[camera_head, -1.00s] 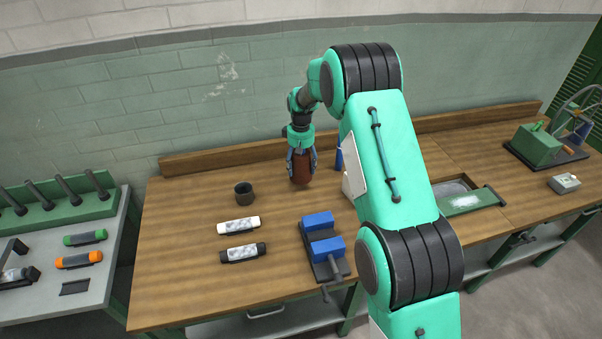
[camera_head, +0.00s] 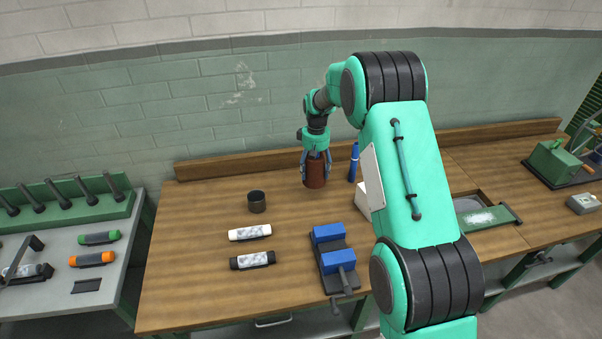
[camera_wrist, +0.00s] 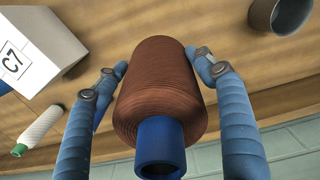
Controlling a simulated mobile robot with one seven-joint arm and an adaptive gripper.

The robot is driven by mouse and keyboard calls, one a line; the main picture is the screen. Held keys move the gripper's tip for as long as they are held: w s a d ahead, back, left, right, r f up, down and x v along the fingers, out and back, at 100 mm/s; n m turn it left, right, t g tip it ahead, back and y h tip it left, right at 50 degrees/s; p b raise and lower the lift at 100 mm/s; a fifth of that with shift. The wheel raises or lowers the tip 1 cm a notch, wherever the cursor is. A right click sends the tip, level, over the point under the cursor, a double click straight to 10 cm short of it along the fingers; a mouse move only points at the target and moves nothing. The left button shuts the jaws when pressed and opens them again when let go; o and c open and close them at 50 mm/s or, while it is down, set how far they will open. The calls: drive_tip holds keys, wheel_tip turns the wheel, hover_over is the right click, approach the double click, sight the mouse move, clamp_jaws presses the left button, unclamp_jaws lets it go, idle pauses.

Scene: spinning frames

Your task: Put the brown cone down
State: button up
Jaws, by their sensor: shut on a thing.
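The brown cone (camera_head: 314,172) is upright at the back of the wooden bench, close to the bench's back board. My gripper (camera_head: 315,178) points down over it, with a finger on each side. In the wrist view the brown cone (camera_wrist: 160,85) fills the space between the blue-grey fingers of my gripper (camera_wrist: 152,62), and its blue core faces the camera. My gripper is shut on it. Its base is at or very near the bench top; I cannot tell whether it touches.
A dark cup (camera_head: 257,202) stands left of the cone. A blue tube (camera_head: 353,162) and a white box (camera_head: 368,187) stand to its right. White (camera_head: 249,233) and black (camera_head: 253,260) spools and a blue-jawed vise (camera_head: 333,255) are nearer. The bench's left part is bare.

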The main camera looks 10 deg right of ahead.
drive_tip(key=shift+r, duration=0.15)
drive_tip(key=shift+w+r, duration=0.1)
drive_tip(key=shift+r, duration=0.4)
drive_tip(key=s+a+r, duration=0.1)
drive_tip(key=s+a, duration=0.4)
drive_tip(key=a, duration=0.9)
drive_tip(key=s+a+r, duration=0.2)
drive_tip(key=s+a, duration=0.3)
drive_tip(key=a, duration=0.9)
drive_tip(key=s+a+r, duration=0.1)
drive_tip(key=s+a, duration=0.3)
drive_tip(key=a, duration=1.1)
wheel_tip(320, 180, down, 10)
drive_tip(key=shift+d+b, duration=0.3)
drive_tip(key=shift+b, duration=0.1)
drive_tip(key=shift+s, duration=0.1)
drive_tip(key=w+a, duration=0.3)
drive_tip(key=w, duration=0.4)
drive_tip(key=w+a+f, duration=0.1)
drive_tip(key=w+a, duration=0.3)
drive_tip(key=w, duration=0.3)
drive_tip(key=shift+a+f, duration=0.2)
drive_tip(key=shift+a, duration=0.1)
